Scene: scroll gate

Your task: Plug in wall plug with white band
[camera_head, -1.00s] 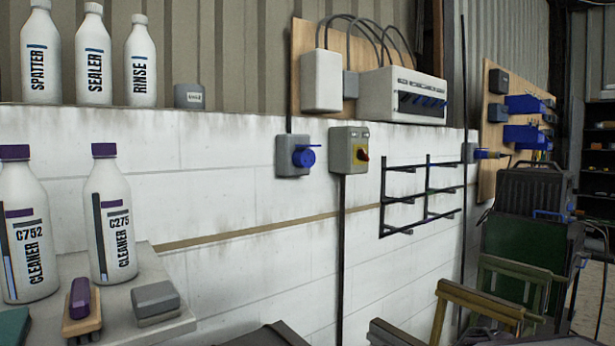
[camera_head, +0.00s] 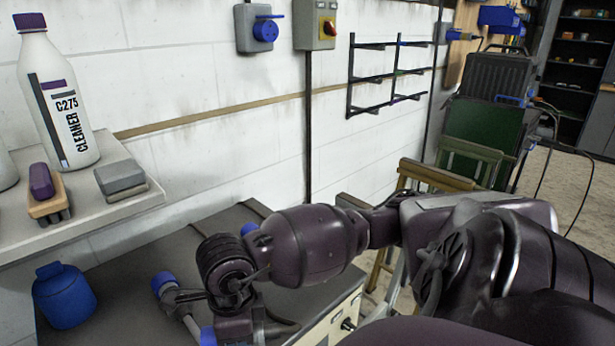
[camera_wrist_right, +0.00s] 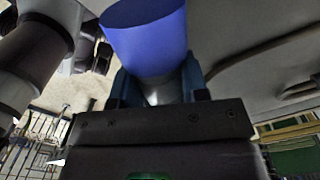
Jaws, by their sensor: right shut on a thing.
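My right gripper (camera_wrist_right: 160,82) is shut on a blue plug (camera_wrist_right: 147,38) in the right wrist view. The plug's wide blue end sticks out past the fingers, with a pale part between them; I cannot tell whether this is a white band. In the head view my right gripper (camera_head: 188,300) is low over the grey bench, partly hidden by its own arm. A blue end (camera_head: 163,283) shows at its fingers. A wall socket with a blue round face and lid (camera_head: 264,31) is on the white wall at the top, well apart from the gripper. My left gripper is not in view.
A grey switch box with a red knob (camera_head: 326,28) is right of the socket. A black wire rack (camera_head: 385,75) hangs further right. A shelf (camera_head: 100,212) at left holds a cleaner bottle (camera_head: 58,95). A blue rounded container (camera_head: 65,295) is below. Wooden chairs (camera_head: 430,174) stand beyond my arm.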

